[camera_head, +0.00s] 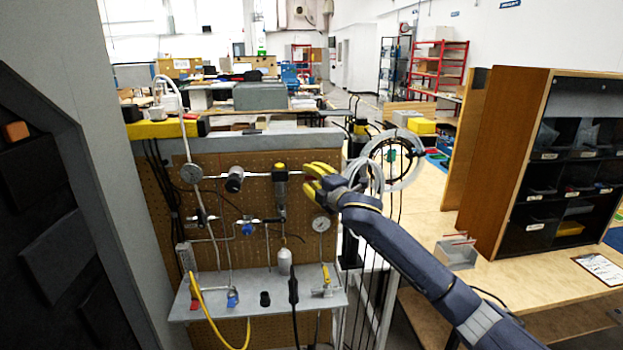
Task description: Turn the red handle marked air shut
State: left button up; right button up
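My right gripper (309,178), with yellow fingers, is at the upper right of the brown pegboard panel (255,190). Its fingers are visibly apart. A small red piece (309,177), which may be the red handle, shows between the fingertips; most of it is hidden and I cannot tell whether they touch it. No air marking is readable. A pipe runs left from there past a black-and-yellow fitting (281,178) to a dark round knob (235,179). My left gripper is not in view.
A pressure gauge (320,223) sits just below the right gripper. A grey shelf (250,284) below holds several small valves, one with a yellow handle (326,274). Coiled clear tubing (405,160) hangs behind my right arm. A wooden cabinet (505,160) stands at right.

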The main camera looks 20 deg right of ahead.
grip_shut()
